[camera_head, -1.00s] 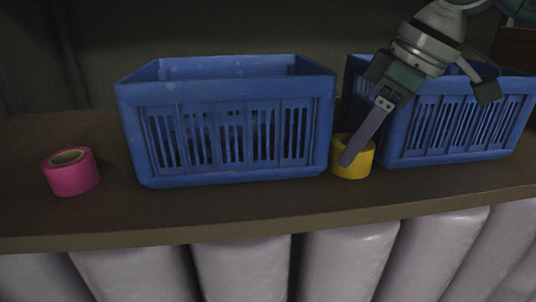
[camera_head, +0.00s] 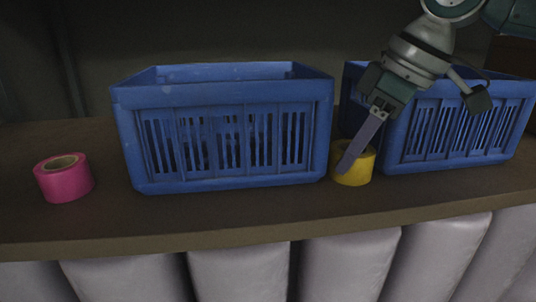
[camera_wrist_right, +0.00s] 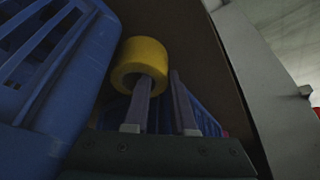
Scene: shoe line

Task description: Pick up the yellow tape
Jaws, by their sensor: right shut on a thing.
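The yellow tape (camera_head: 357,171) is a short roll on the brown shelf, in the gap between two blue crates in the head view. My right gripper (camera_head: 354,160) reaches down to it from the upper right and is shut on it. One grey finger crosses the front of the roll and hides part of it. In the right wrist view the tape (camera_wrist_right: 140,60) is at the fingertips, with one finger over its lower part and the other beside it on the right. The tape seems to rest on the shelf. My left gripper is not in view.
A blue crate (camera_head: 230,185) stands close on the left of the tape, and another blue crate (camera_head: 440,160) on the right, under my right arm. A pink tape roll (camera_head: 63,184) sits at the far left. The shelf's front edge (camera_head: 200,240) is clear, with pale padded shapes below.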

